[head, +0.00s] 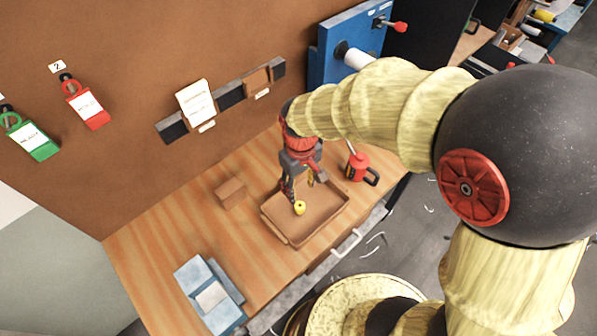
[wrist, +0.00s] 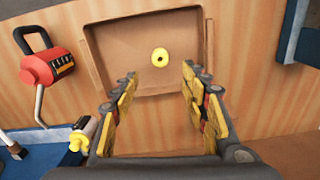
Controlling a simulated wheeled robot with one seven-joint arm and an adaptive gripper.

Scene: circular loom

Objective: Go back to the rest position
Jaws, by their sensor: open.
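My gripper (head: 299,187) is above the brown tray on the wooden workbench (head: 150,258). In the wrist view my gripper (wrist: 159,82) has its two yellow-padded fingers wide apart, with nothing between them. A small yellow ring-like piece (wrist: 160,57) with a dark centre lies in the tray (wrist: 95,50), ahead of the fingertips and apart from them. In the head view the yellow piece (head: 299,208) shows just below the fingers, and the tray (head: 300,241) is partly hidden by my gripper.
A red can (head: 357,166) with a spout stands right of the tray. A brown block (head: 231,193) and a blue-grey fixture (head: 209,294) sit on the bench to the left. Tags (head: 88,104) and a dark wall strip (head: 229,95) are on the brown wall behind.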

